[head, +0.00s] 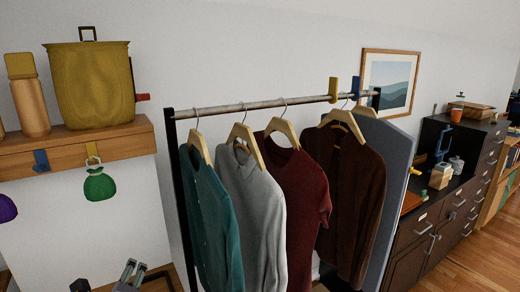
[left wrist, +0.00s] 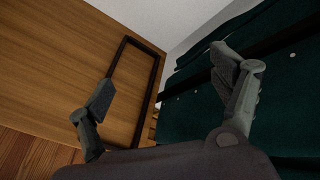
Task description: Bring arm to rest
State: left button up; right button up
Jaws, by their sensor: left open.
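My left gripper (head: 105,278) shows at the bottom edge of the head view, low and to the left of the clothes rack. In the left wrist view its two fingers (left wrist: 166,76) are spread wide with nothing between them. The teal garment (head: 212,215) hangs just to the right of it in the head view. In the left wrist view this dark green cloth (left wrist: 290,85) lies behind and beside the right finger; I cannot tell if they touch. My right gripper is in neither view.
The rack's rail (head: 255,104) carries several garments, among them a grey top (head: 250,190) and a dark red shirt (head: 295,190). A wooden shelf (head: 75,152) with a yellow pot (head: 90,85) is at upper left. Dark drawers (head: 410,235) stand right. A wooden surface (left wrist: 75,65) lies below the gripper.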

pick_arm(q)
jog(key=s+d+f+n+g+h, duration=0.2)
jog(key=s+d+f+n+g, duration=0.15)
jog(key=s+f+n, duration=0.4)
jog(key=s+d+f+n+g+h, duration=0.2)
jog(key=s+d+f+n, duration=0.25)
jog(key=s, duration=0.55)
jog(key=s+d+f+n+g+h, duration=0.1)
jog(key=s+d+f+n+g, duration=0.2)
jog(key=s+f+n, duration=0.45)
jog(key=s+f+m, duration=0.1)
jog(key=s+f, duration=0.1)
jog(key=f, duration=1.1)
jog(key=s+f, duration=0.2)
jog(key=f, duration=1)
jog(key=s+a+f+g, duration=0.2)
jog(key=s+a+f, duration=0.1)
jog(key=s+f, duration=1.2)
jog(key=shift+s+f, duration=0.15)
jog(key=shift+s, duration=0.55)
